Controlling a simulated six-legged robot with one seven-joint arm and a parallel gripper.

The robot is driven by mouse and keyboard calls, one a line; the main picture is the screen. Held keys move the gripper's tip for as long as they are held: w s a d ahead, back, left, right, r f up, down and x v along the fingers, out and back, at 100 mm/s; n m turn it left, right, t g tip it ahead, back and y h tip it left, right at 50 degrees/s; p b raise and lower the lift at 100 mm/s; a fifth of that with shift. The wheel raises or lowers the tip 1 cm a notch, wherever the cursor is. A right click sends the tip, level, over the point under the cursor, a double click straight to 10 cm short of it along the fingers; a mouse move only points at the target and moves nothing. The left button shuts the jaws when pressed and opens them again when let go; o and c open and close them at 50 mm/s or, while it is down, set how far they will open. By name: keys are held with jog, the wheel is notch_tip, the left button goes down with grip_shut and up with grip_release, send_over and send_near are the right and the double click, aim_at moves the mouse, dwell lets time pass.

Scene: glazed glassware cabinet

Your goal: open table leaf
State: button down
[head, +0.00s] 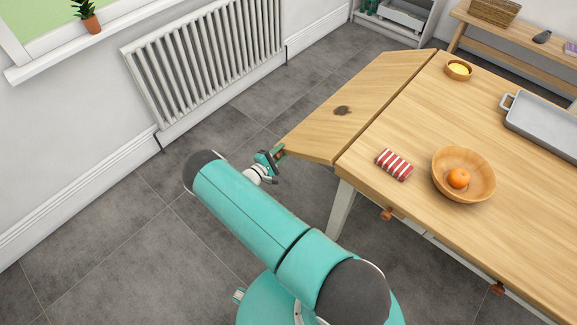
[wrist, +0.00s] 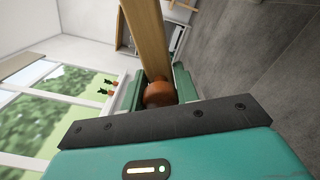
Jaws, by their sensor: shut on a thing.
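The wooden table leaf (head: 372,88) with a dark knot is at the left side of the table (head: 425,115). It is raised near the height of the tabletop, and I cannot tell whether it is fully level. My gripper (head: 279,154) is at the leaf's outer near corner. In the wrist view my gripper (wrist: 160,84) is shut on a round brown knob (wrist: 159,95) at the leaf's edge. The leaf (wrist: 146,38) extends away between the jaws there. The leaf's underside and any support are hidden.
A red-striped cloth (head: 394,164), a wooden bowl (head: 463,174) with an orange fruit, a small yellow-filled bowl (head: 458,70) and a grey tray (head: 545,122) are on the table. A radiator (head: 205,60) lines the wall. Grey floor (head: 110,235) is clear at left.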

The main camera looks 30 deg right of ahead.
notch_tip(320, 180, up, 13)
jog(key=w+m, duration=0.2)
jog(key=m, duration=0.3)
jog(key=shift+w+a+m, duration=0.25)
jog(key=shift+a+m, duration=0.15)
jog(key=shift+a, duration=0.05)
jog(key=c, duration=1.1)
grip_release()
jog(key=shift+s+r, duration=0.1)
jog(key=shift+r, duration=0.05)
jog(key=v, duration=1.3)
jog(key=shift+a, duration=0.35)
